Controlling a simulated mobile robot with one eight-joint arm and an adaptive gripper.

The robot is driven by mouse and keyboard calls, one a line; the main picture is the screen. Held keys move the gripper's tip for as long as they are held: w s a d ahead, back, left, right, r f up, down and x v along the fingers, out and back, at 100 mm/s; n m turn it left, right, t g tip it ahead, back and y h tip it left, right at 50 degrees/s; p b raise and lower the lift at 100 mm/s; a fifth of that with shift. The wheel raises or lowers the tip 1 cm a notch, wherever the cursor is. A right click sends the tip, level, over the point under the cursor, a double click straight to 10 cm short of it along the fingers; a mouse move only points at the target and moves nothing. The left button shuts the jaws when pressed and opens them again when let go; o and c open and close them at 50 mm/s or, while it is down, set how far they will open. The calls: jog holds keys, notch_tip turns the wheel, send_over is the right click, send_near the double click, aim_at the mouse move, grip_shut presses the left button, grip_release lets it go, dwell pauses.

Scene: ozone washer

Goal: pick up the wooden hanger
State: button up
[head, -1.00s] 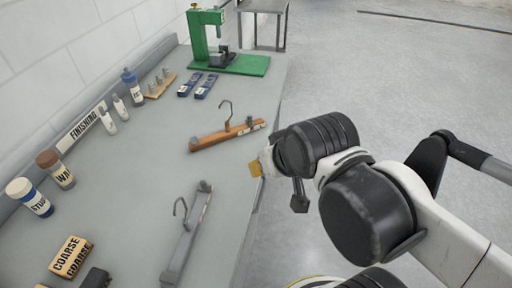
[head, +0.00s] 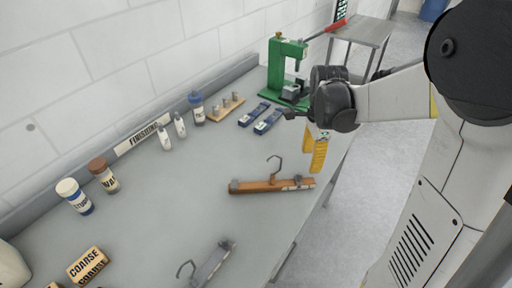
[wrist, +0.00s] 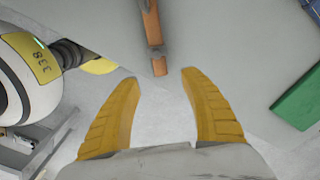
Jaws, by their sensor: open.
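The wooden hanger (head: 270,186) lies on the grey bench, orange-brown with a dark metal hook and a light label near its right end. My gripper (head: 316,150) hangs above the bench's right edge, behind and to the right of the hanger in the head view, with yellow fingers pointing down. In the wrist view, the end of the wooden hanger (wrist: 152,40) shows ahead of the two fingers, roughly midway between their lines. My gripper (wrist: 158,90) is open and empty, apart from the hanger. The hanger's far part is cut off in the wrist view.
A grey hanger (head: 210,265) lies nearer the front. A green press (head: 285,70) stands at the back of the bench. Blue packs (head: 268,121), bottles (head: 196,107) and a COARSE block (head: 87,265) line the bench. The bench around the wooden hanger is clear.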

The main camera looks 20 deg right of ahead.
jog(key=b, duration=0.2)
send_over(304, 181)
jog(key=f, duration=0.5)
jog(key=shift+d+f, duration=0.25)
jog(key=shift+f, duration=0.1)
jog(key=f+b, duration=0.1)
jog(key=f, duration=0.2)
jog(key=f+b, duration=0.1)
jog(key=f, duration=0.1)
jog(key=shift+a+f+b, duration=0.2)
jog(key=shift+a+b, duration=0.1)
jog(key=shift+r, duration=0.1)
grip_shut()
